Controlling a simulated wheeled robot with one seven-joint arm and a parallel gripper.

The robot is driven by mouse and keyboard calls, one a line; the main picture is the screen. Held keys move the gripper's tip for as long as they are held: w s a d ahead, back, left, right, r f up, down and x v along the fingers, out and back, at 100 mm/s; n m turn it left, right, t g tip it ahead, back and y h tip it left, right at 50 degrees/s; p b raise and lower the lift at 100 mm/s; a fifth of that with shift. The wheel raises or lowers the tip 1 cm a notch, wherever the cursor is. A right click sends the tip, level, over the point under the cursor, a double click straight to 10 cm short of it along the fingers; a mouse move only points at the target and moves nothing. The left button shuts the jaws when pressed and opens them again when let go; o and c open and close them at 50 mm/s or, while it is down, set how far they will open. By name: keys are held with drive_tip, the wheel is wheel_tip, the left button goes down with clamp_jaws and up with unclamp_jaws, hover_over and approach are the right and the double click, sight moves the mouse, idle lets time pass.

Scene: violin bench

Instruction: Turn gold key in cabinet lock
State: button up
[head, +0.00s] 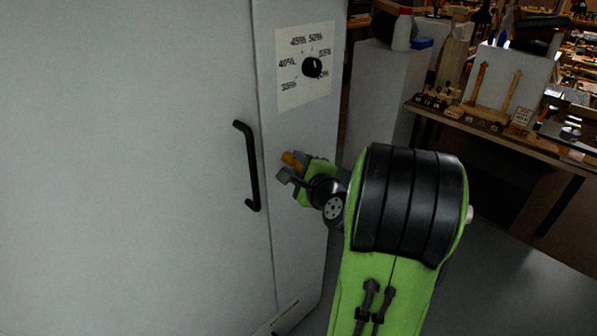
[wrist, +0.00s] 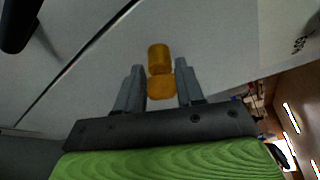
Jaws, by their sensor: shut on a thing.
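The gold key (head: 291,160) is at the narrow front panel of the white cabinet (head: 130,170), right of the door seam and below the dial. In the wrist view the key (wrist: 161,87) shows as two rounded gold parts, one beyond the other. My gripper (head: 290,169) is shut on the key, with one grey finger on each side in the wrist view (wrist: 160,72). The lock opening is hidden, so I cannot tell how deep the key sits.
A black door handle (head: 249,165) stands just left of my gripper; its end also shows in the wrist view (wrist: 18,24). A black dial (head: 312,67) on a percent-marked plate is above. A wooden workbench (head: 500,136) with tools stands at the right.

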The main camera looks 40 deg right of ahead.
drive_tip(key=shift+f+n+t+h+b, duration=0.1)
drive_tip(key=shift+n+t+h+b, duration=0.2)
drive_tip(key=shift+n+b, duration=1.1)
drive_tip(key=shift+f+n+t+h+b, duration=0.25)
drive_tip(key=shift+n+b, duration=0.25)
drive_tip(key=shift+b, duration=1.9)
drive_tip(key=shift+n+t, duration=0.25)
drive_tip(key=shift+n, duration=0.25)
drive_tip(key=o, duration=1)
